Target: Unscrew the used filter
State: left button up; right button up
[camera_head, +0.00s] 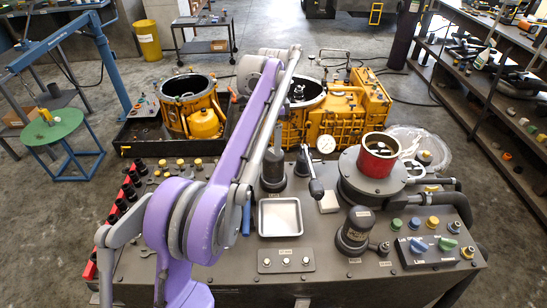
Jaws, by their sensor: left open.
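A yellow canister (204,124) stands upright against the yellow round housing (183,92) at the back left. A dark canister with a label (354,231) stands upright on the bench at the front right. I cannot tell for sure which one is the used filter. My purple left arm rises from the lower left across the bench. My left gripper (275,54) is small at its far end, left of the large yellow transmission case (337,112). It is open, with nothing seen in it, and apart from both canisters. The right gripper is out of view.
A red open cup (378,156) sits on a grey round vessel at the right of the bench (315,283). An empty silver tray (279,216) lies mid-bench. Black sockets in a red rack (125,197) line the left edge. A parts shelf (490,95) stands far right.

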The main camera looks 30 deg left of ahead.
aim_at(273, 155)
pick_arm(q)
jog(key=shift+f+m, duration=0.25)
jog(key=shift+m, duration=0.65)
notch_tip(273, 155, down, 7)
jog(key=b, duration=0.3)
grip_shut()
jog(key=n, duration=0.3)
jog(key=shift+r, duration=0.1)
jog(key=shift+n+p, duration=0.35)
jog(key=shift+n, duration=0.55)
